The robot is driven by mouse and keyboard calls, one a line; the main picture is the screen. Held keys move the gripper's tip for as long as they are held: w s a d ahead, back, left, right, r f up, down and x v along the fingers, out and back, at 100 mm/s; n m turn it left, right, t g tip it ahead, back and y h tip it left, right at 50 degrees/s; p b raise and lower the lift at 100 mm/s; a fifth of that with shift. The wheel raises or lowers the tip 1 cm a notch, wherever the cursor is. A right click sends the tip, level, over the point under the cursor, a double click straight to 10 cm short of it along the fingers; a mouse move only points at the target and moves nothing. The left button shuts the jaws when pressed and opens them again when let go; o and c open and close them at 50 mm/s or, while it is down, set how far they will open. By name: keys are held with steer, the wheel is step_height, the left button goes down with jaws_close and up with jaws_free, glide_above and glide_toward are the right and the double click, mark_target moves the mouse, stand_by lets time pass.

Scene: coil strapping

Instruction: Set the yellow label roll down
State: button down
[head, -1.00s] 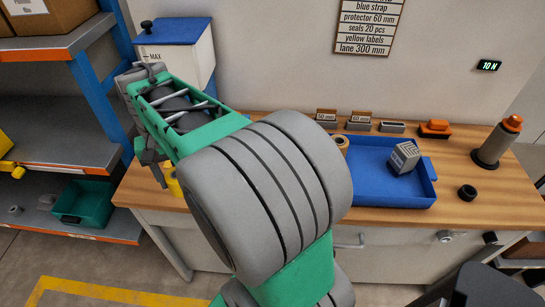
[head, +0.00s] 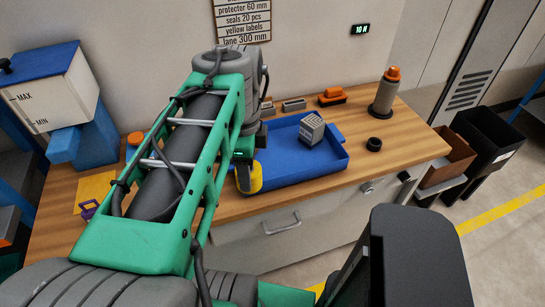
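The yellow label roll (head: 256,177) hangs at the end of my arm, in front of the left end of the blue tray (head: 300,178). My gripper (head: 246,180) points down and appears shut on the roll; its fingers are small and partly hidden behind the arm and roll. The roll stands on edge, and I cannot tell whether its bottom touches the bench or the tray rim. My green and grey arm covers the tray's left end and the bench behind it.
A grey printed box (head: 311,129) sits in the tray. Behind are an orange-topped tool (head: 332,97) and small grey blocks (head: 294,105). To the right stand a grey post with an orange top (head: 385,94) and a black ring (head: 374,144). A yellow sheet (head: 95,188) lies left.

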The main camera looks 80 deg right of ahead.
steer(key=d+f, duration=0.3)
steer(key=d, duration=0.1)
steer(key=d+f+p, duration=0.1)
steer(key=d+f, duration=0.2)
steer(key=d, duration=0.1)
steer(key=d+f+p, duration=0.1)
steer(key=d+f, duration=0.1)
steer(key=d, duration=0.2)
steer(key=shift+w+f, duration=0.4)
step_height(320, 180, down, 3)
steer(key=shift+d+r, duration=0.1)
steer(key=shift+f, duration=0.3)
steer(key=shift+f, duration=0.1)
steer(key=shift+f, duration=0.15)
steer(key=c, duration=0.6)
jaws_free()
